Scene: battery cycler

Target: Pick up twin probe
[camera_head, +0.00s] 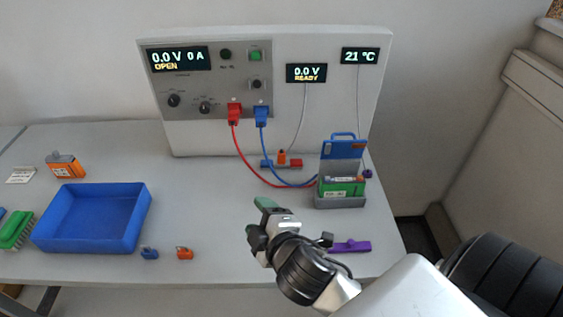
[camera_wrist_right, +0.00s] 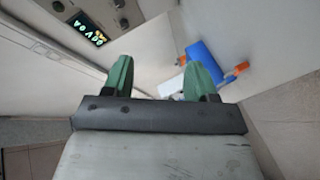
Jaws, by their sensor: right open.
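The twin probe (camera_head: 281,161) appears to be the small bar with a red end, a blue end and an orange grip. It stands on the table in front of the cycler, with a thin pale cable running up to the 0.0 V READY display. My right gripper (camera_head: 257,216) is nearer the front edge, apart from the probe. Its green fingers are spread and empty. The right wrist view also shows the open gripper (camera_wrist_right: 159,80); I cannot make out the probe there. My left gripper is out of view.
The cycler (camera_head: 333,105) has red and blue leads running to a battery holder (camera_head: 341,202) right of the probe. Mid-table is mostly clear.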

